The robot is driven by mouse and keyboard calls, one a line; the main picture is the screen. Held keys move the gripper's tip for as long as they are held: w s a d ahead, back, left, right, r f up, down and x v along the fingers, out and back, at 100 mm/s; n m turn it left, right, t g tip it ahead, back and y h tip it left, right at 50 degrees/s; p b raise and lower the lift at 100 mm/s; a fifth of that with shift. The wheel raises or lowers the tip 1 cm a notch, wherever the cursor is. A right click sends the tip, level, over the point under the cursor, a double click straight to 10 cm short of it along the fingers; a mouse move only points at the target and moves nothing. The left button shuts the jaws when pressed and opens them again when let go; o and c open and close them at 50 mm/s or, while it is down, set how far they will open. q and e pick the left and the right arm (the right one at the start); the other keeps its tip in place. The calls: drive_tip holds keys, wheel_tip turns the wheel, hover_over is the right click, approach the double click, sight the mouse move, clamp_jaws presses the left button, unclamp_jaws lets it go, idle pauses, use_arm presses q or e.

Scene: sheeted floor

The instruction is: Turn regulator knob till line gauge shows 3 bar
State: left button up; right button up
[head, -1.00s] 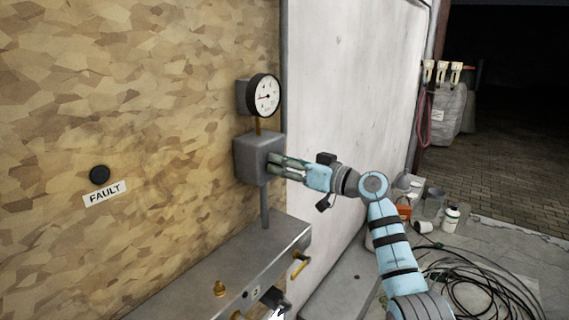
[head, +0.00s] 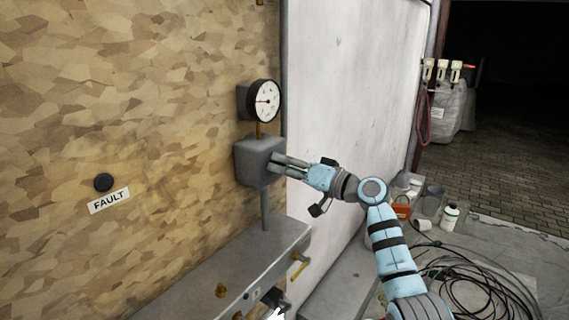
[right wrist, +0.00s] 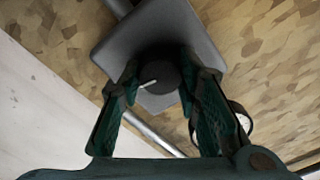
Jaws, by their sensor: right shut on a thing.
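The line gauge (head: 266,101) is a round white dial with a black rim, above the regulator. Its needle points to the left of the dial; the numbers are too small to read. The regulator (head: 252,160) is a grey box on a vertical pipe. Its dark round knob (right wrist: 157,72), with a white mark, shows in the right wrist view and is hidden by my fingers in the head view. My right gripper (head: 274,160) is shut on the knob, one finger on each side of it.
A grey metal ledge (head: 225,270) with brass fittings juts out below the regulator. A black button (head: 103,182) above a FAULT label (head: 109,201) sits on the wall at left. Coiled black cables (head: 470,285) and containers lie on the floor at right.

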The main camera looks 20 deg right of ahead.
drive_tip(key=shift+m+p, duration=0.6)
drive_tip(key=shift+m, duration=0.9)
drive_tip(key=shift+f, duration=0.1)
drive_tip(key=o, duration=1.1)
drive_tip(key=shift+o, duration=0.2)
drive_tip(key=shift+d, duration=0.1)
drive_tip(key=v, duration=1.2)
